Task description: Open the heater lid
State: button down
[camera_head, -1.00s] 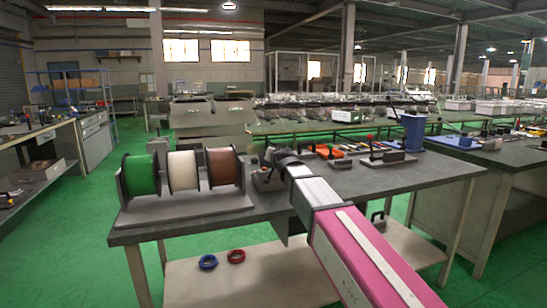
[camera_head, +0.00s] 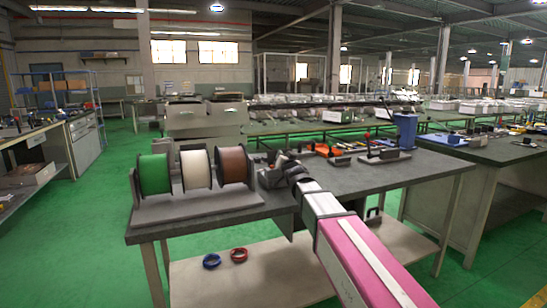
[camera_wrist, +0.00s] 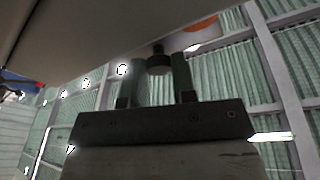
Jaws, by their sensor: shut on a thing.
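The heater (camera_head: 269,177), a small dark grey unit, is on the workbench just right of the wire spools in the head view. My gripper (camera_head: 287,165) is at the heater, and my wrist partly hides it. In the wrist view, my gripper (camera_wrist: 156,84) has a finger on each side of a small dark cylindrical knob (camera_wrist: 159,62) and is shut on it. The knob seems to belong to the heater lid, but the lid's edge and how far it stands open cannot be made out. A pale surface fills the wrist view's upper left.
Green (camera_head: 154,174), white (camera_head: 195,169) and brown (camera_head: 233,166) spools stand left of the heater. Red-handled tools and a blue container (camera_head: 405,130) are to the right on the workbench (camera_head: 415,170). Blue and red wire coils lie on the lower shelf. Green floor is open at left.

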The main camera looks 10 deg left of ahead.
jog(key=shift+s+f+t, duration=0.2)
jog(key=shift+t, duration=0.3)
jog(key=shift+s+d+f+t+y, duration=0.15)
jog(key=shift+s+d+t+y, duration=0.05)
jog(key=shift+t+y, duration=0.1)
jog(key=c, duration=0.9)
grip_release()
jog(key=shift+s, duration=0.1)
jog(key=s+d, duration=0.2)
jog(key=s, duration=0.2)
jog(key=s+d, duration=0.2)
jog(key=s, duration=0.3)
jog(key=s+d+f, duration=0.1)
jog(key=s, duration=0.3)
jog(key=shift+s+d, duration=0.35)
jog(key=shift+d, duration=0.05)
